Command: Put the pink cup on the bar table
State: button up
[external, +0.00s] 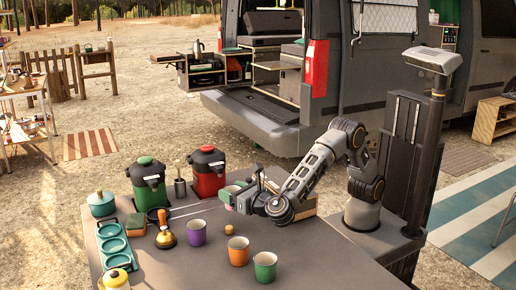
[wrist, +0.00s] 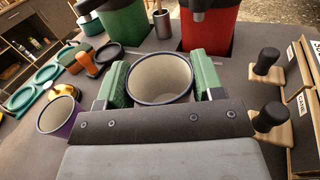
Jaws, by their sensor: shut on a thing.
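My gripper (wrist: 162,92) is shut on a cup (wrist: 160,75), with one green finger pad on each side. In the external view my gripper (external: 236,196) is over the back part of the dark table, in front of the red dispenser; the held cup is largely covered there. No other cup in view is clearly pink.
On the dark table (external: 190,275) stand purple (external: 196,233), orange (external: 238,252) and green (external: 265,267) cups. Green (external: 147,185) and red (external: 207,172) dispensers stand behind. A teal tray (external: 114,245) lies at left. Black-knobbed wooden tools (wrist: 268,68) are right of my gripper.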

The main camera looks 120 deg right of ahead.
jog(key=shift+w+f, duration=0.35)
jog(key=shift+f, duration=0.15)
jog(key=shift+w+f+b, duration=0.2)
jog(key=shift+f+b, duration=0.2)
jog(key=shift+f, duration=1.3)
jog(key=shift+f, duration=0.1)
jog(key=o, duration=0.9)
jog(key=shift+o, duration=0.2)
jog(key=shift+s+a, duration=0.1)
jog(key=shift+a, duration=0.1)
jog(key=p+v, duration=0.1)
jog(key=v, duration=1)
jog(key=shift+a, duration=0.3)
